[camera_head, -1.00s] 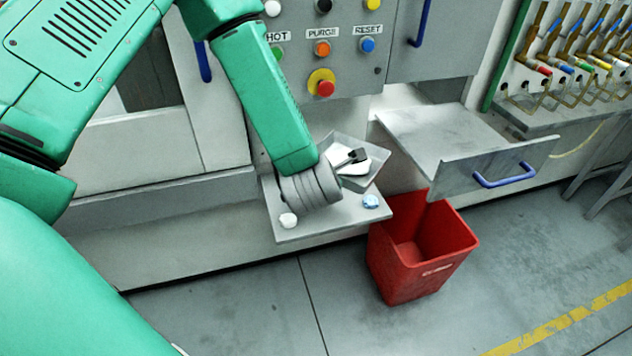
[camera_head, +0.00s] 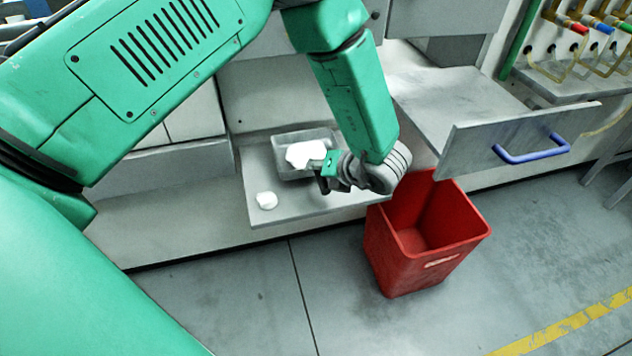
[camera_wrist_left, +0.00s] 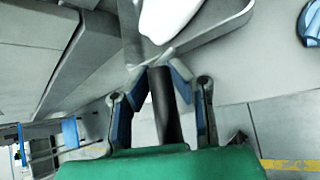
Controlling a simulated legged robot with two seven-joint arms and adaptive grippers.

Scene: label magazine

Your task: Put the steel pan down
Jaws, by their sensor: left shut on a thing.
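The steel pan (camera_head: 284,172) is a shallow grey tray with a white lump (camera_head: 303,154) in it. It is level over the back of the grey shelf (camera_head: 300,206); I cannot tell whether its base touches the shelf. My left gripper (camera_head: 325,172) is at the pan's right side. In the left wrist view my left gripper (camera_wrist_left: 152,65) is shut on the pan's dark handle (camera_wrist_left: 164,105), with the pan's grey wall (camera_wrist_left: 222,28) beyond the fingertips. My right gripper is not in view.
A white lump (camera_head: 266,200) lies at the shelf's front left. A blue-and-white thing (camera_wrist_left: 311,24) shows at the left wrist view's edge. A red bin (camera_head: 405,265) stands below the shelf on the right. An open drawer (camera_head: 485,145) with a blue handle juts out at the right.

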